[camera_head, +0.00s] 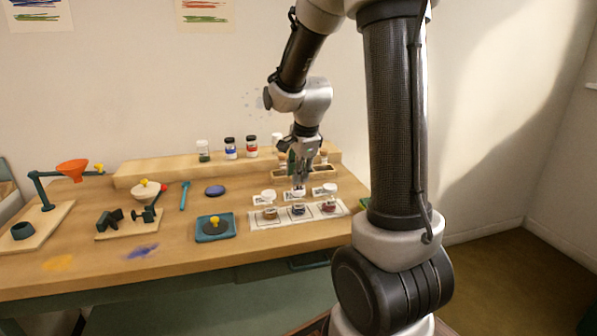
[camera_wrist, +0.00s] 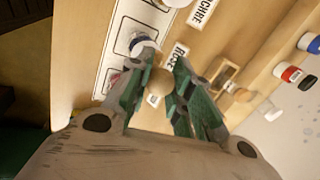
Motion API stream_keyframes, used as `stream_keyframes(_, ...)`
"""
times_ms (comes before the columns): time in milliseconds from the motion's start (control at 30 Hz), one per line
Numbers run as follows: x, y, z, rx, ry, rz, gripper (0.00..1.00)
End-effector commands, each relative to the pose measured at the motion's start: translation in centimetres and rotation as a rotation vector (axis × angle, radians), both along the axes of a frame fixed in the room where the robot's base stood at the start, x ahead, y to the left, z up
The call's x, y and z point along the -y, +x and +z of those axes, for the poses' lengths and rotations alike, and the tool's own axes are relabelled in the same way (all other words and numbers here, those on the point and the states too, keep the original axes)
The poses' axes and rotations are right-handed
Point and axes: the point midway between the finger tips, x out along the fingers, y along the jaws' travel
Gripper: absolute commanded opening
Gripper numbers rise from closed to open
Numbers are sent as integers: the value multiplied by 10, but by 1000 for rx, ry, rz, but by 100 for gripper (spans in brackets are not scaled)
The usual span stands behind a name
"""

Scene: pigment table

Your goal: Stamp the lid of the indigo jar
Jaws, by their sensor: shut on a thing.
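My gripper (camera_head: 299,183) points down over the middle of the labelled row on the table. In the wrist view its green fingers (camera_wrist: 162,75) are shut on a stamp with a brown rounded handle (camera_wrist: 160,82), mostly hidden between them. A dark-filled jar (camera_head: 298,210), apparently the indigo one, sits in the middle cell of the white mat (camera_head: 256,224). A white lid (camera_head: 299,191) shows just under my fingertips; I cannot tell whether the stamp touches it.
An ochre jar (camera_head: 270,214) and a reddish jar (camera_head: 328,207) flank the dark one. A wooden rack (camera_head: 290,174) stands close behind. Several capped jars, one blue-labelled (camera_head: 230,149), line the back shelf.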

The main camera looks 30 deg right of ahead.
Motion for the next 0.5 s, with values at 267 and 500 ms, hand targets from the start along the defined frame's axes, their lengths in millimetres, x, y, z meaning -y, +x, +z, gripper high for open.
stream_keyframes(267, 0, 0, 0, -1, 0, 0, 6)
stream_keyframes(500, 0, 0, 4, 0, 0, 0, 6)
